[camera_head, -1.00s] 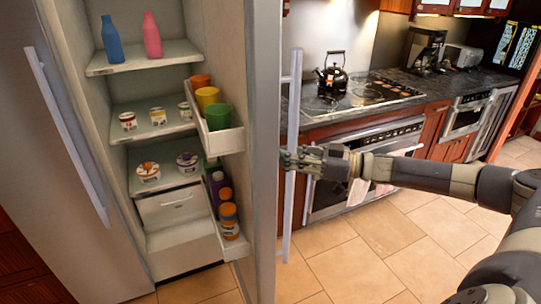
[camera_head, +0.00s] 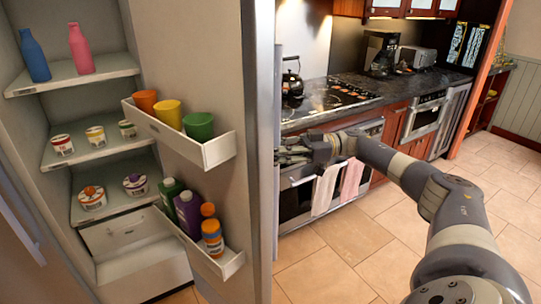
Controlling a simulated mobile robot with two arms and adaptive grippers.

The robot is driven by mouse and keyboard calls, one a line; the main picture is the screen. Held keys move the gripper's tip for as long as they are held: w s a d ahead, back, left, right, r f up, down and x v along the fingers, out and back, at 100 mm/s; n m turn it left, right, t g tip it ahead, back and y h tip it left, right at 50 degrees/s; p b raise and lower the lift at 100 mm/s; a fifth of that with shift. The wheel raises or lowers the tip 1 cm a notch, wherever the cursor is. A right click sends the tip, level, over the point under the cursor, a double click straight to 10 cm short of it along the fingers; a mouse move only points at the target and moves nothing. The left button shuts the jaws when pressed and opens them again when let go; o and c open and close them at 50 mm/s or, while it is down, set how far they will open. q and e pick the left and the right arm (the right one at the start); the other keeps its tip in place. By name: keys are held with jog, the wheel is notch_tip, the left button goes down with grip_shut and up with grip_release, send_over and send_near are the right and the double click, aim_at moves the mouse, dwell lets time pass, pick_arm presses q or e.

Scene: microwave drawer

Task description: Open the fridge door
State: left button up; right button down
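The fridge door (camera_head: 206,75) stands open, its inner side with shelves facing me. Its outer face is mostly turned away; a thin strip of the door handle (camera_head: 277,110) shows along the right edge. The fridge interior (camera_head: 97,155) is in plain view on the left. My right gripper (camera_head: 283,152) reaches in from the right and is at the handle's mid height, beside the door's outer edge. Its fingertips are partly hidden by the edge, so I cannot tell whether they close on the handle. My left gripper is not in view.
Door bins (camera_head: 215,152) hold cups and bottles. Fridge shelves hold a blue bottle (camera_head: 34,55), a pink bottle (camera_head: 80,48) and several yogurt cups. A stove and oven (camera_head: 300,205) with hanging towels stand behind my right arm. Tiled floor (camera_head: 335,252) is free at the right.

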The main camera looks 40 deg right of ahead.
jog(key=shift+s+d+f, duration=0.1)
jog(key=shift+d+f, duration=0.05)
jog(key=shift+f, duration=0.05)
jog(key=c, duration=1.9)
grip_release()
jog(key=o, duration=0.5)
jog(key=shift+s+r, duration=0.1)
jog(key=shift+s, duration=0.05)
jog(key=shift+c, duration=0.2)
jog(key=shift+s+d+r, duration=0.15)
jog(key=shift+s+r, duration=0.05)
jog(key=v, duration=1.2)
